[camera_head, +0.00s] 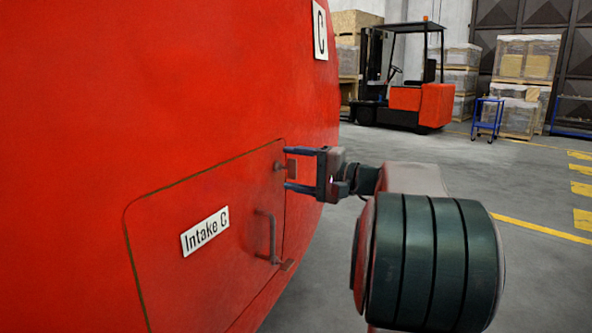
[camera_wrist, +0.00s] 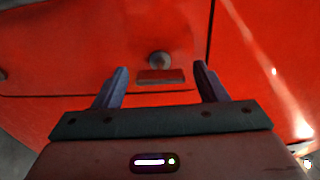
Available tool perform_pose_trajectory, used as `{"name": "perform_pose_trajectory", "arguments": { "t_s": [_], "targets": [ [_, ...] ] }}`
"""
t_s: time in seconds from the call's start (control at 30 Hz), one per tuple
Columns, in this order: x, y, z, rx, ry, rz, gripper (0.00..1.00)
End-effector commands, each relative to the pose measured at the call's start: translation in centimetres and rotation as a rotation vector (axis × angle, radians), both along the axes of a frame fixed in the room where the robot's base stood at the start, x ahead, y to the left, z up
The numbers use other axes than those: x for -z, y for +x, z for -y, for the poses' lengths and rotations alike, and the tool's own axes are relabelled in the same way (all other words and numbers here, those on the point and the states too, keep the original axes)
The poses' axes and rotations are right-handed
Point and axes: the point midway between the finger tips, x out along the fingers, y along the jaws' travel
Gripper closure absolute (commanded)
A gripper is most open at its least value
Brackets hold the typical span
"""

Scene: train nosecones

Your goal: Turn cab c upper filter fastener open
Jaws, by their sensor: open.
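The red cab carries a plate reading C (camera_head: 320,30). Below it is a hatch panel (camera_head: 190,262) labelled Intake C (camera_head: 205,231), with a dark bar handle (camera_head: 267,237). A small round fastener (camera_head: 279,166) sits at the hatch's upper right edge, beside a small plate; in the wrist view the fastener (camera_wrist: 159,60) shows as a grey knob above a rectangular plate (camera_wrist: 161,76). My gripper (camera_head: 287,170) is open in front of the fastener, its fingers above and below it. In the wrist view my gripper (camera_wrist: 160,85) has empty space between its fingertips, with the knob just beyond.
A lower latch (camera_head: 288,265) sits near the handle's foot. The red cab wall curves away to the right. A forklift (camera_head: 410,85), stacked boxes (camera_head: 525,60) and a blue cart (camera_head: 487,118) stand far back. The grey floor between is clear.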

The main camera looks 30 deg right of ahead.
Motion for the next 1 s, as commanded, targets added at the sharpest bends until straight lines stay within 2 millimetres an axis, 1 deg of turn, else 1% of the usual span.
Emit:
{"name": "perform_pose_trajectory", "arguments": {
  "t_s": [0.17,0.4,0.6,0.7,0.8,1.0],
  "targets": [
    [-0.2,-1.6,1.4,0.005,0.000,0.000,0.35],
    [-0.2,-6.0,4.8,0.007,0.000,0.000,0.35],
    [-0.1,-9.1,7.1,0.004,0.001,-0.001,0.35],
    [-0.1,-10.1,7.9,0.004,0.000,0.000,0.35],
    [-0.1,-10.6,8.2,0.001,-0.001,-0.001,0.35],
    [0.0,-10.9,8.4,0.001,-0.001,-0.001,0.35]
  ]
}}
